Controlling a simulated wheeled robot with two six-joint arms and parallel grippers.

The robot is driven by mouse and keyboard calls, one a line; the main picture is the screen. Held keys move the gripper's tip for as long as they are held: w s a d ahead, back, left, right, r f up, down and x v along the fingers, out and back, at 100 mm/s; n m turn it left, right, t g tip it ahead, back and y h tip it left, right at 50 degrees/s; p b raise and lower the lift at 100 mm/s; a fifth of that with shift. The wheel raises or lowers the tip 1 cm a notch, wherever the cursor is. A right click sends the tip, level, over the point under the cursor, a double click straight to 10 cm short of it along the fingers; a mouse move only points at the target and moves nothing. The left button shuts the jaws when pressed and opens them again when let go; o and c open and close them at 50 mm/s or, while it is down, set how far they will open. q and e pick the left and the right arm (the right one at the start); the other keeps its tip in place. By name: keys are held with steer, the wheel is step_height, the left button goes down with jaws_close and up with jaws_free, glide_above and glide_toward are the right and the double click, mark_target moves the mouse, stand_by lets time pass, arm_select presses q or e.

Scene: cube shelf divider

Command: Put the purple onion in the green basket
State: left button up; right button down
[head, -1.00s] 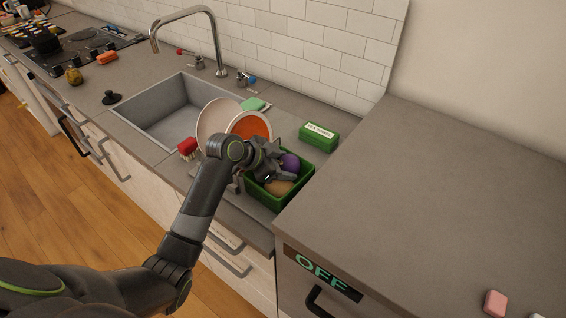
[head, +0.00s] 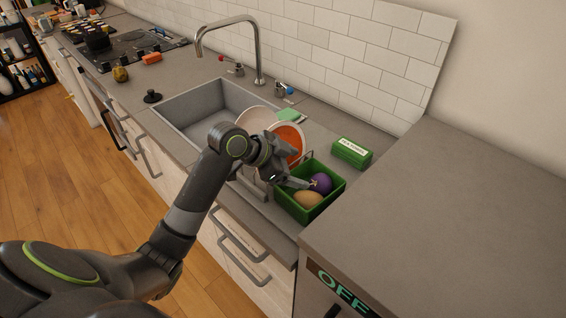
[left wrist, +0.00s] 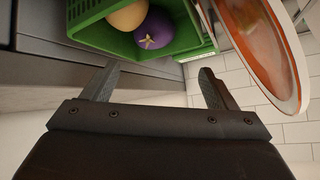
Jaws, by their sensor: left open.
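The purple onion (head: 320,183) lies inside the green basket (head: 335,196), beside a tan round item (head: 308,200). In the left wrist view the onion (left wrist: 155,34) shows its pale tip, with the tan item (left wrist: 128,14) touching or close to it in the basket (left wrist: 88,22). My left gripper (head: 302,184) is at the basket's left side, apart from the onion. In the left wrist view its two fingers (left wrist: 158,85) are spread with nothing between them. My right gripper is not in view.
Plates (head: 287,143) stand in a rack by the sink (head: 205,108), close to my left gripper. A green box (head: 352,152) is behind the basket. A raised grey counter (head: 440,210) is to the right. The faucet (head: 258,50) rises behind the sink.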

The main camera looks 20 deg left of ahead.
arm_select(q)
steer(key=v, duration=0.4)
steer(key=shift+s+r, duration=0.1)
stand_by(0.7)
